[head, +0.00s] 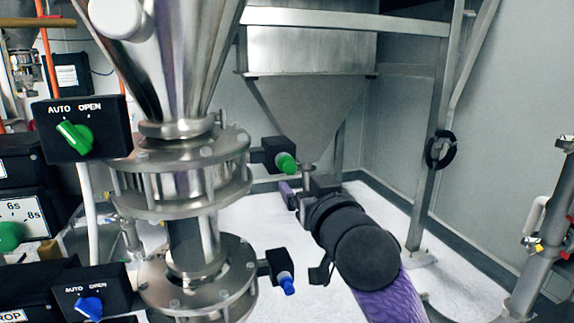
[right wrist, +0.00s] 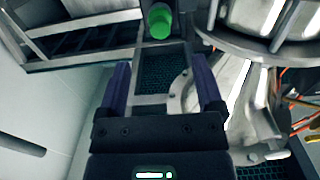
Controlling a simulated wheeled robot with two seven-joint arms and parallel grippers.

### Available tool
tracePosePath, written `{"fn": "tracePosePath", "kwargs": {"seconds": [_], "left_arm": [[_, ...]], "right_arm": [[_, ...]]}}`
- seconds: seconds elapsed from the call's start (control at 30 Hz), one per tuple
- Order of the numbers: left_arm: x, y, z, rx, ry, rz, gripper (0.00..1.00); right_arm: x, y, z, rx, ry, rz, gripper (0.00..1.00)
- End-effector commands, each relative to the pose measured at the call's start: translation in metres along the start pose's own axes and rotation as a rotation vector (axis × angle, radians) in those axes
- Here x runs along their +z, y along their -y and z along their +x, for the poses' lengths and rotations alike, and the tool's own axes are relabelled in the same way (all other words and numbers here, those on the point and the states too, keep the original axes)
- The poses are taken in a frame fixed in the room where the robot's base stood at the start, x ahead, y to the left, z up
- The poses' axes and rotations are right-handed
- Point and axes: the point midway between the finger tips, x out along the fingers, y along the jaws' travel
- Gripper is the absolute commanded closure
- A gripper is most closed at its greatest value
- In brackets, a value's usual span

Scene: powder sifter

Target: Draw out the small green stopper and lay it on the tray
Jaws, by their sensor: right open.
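The small green stopper (head: 286,163) sits in the end of a black block (head: 268,153) on the right side of the upper flange of the steel sifter pipe. In the right wrist view the stopper (right wrist: 159,21) shows at the top, beyond and roughly centred between my fingertips. My right gripper (head: 294,189) is just below and right of the stopper in the head view, apart from it. In the right wrist view its two purple fingers (right wrist: 160,72) are spread with nothing between them. My left gripper is not in view. I cannot make out a tray.
A blue stopper (head: 286,283) sits in a similar block lower down. Black switch boxes with a green knob (head: 75,136) and a blue knob (head: 90,306) stand at left. A steel hopper (head: 310,90) and its frame stand behind.

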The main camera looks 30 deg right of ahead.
Motion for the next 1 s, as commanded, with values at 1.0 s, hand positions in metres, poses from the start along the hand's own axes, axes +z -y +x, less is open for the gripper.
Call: {"fn": "tracePosePath", "kwargs": {"seconds": [1.0], "left_arm": [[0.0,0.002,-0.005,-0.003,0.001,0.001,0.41]], "right_arm": [[0.0,0.0,0.086,0.0,0.0,0.0,0.15]]}}
